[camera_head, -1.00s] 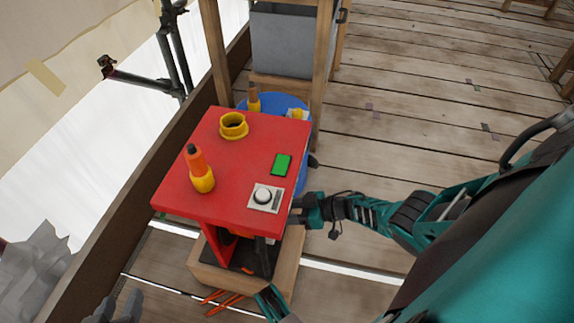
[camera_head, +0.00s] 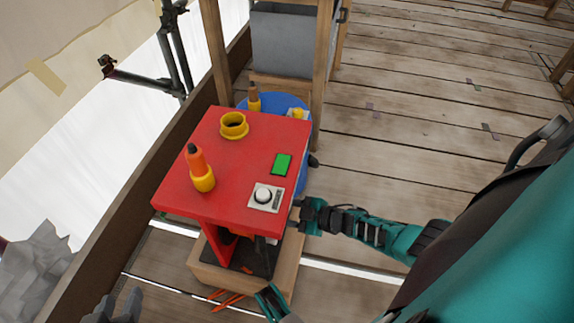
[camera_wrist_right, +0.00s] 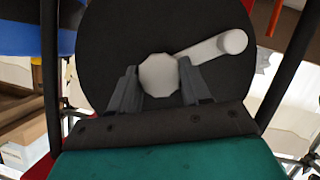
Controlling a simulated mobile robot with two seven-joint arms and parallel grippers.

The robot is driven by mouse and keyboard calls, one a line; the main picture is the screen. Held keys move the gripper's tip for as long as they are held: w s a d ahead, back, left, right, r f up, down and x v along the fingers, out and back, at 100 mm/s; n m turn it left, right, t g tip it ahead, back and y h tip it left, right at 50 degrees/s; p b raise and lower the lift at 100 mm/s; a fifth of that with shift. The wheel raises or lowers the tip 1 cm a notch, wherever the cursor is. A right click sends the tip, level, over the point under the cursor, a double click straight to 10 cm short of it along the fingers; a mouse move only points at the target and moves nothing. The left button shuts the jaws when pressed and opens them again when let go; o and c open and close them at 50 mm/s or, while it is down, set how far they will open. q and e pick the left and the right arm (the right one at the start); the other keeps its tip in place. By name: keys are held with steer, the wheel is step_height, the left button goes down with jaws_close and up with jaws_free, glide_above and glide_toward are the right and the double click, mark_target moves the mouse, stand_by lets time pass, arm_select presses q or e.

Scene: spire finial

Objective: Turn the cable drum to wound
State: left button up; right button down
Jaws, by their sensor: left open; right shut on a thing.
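The cable drum shows in the right wrist view as a dark round disc (camera_wrist_right: 115,45) with a pale faceted hub (camera_wrist_right: 159,73) at its middle. A pale crank arm (camera_wrist_right: 208,46) runs from the hub toward the upper right and ends in a round knob. My right gripper (camera_wrist_right: 158,80) is shut on the hub, one finger on each side. In the head view my right arm reaches the right side of the red table (camera_head: 245,150), where the drum is hidden. My left gripper (camera_head: 118,306) is open and empty at the bottom left edge.
On the red table are an orange-yellow finial (camera_head: 199,170), a yellow collar (camera_head: 233,126), a green plate (camera_head: 282,164) and a panel with a white dome (camera_head: 264,196). Wooden posts and a grey box (camera_head: 290,40) stand behind.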

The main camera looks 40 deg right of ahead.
stand_by(0.4)
arm_select(q)
steer(key=shift+r, duration=0.1)
arm_select(e)
steer(key=c, duration=0.5)
jaws_free()
arm_select(q)
steer(key=r+p, duration=0.1)
steer(key=p, duration=0.1)
steer(key=a+r+p, duration=0.1)
steer(key=p, duration=0.1)
steer(key=shift+s+a+y+p, duration=0.15)
steer(key=shift+s+y+p, duration=0.05)
steer(key=shift+y+p, duration=0.1)
arm_select(e)
steer(key=v, duration=1.3)
steer(key=shift+a, duration=0.1)
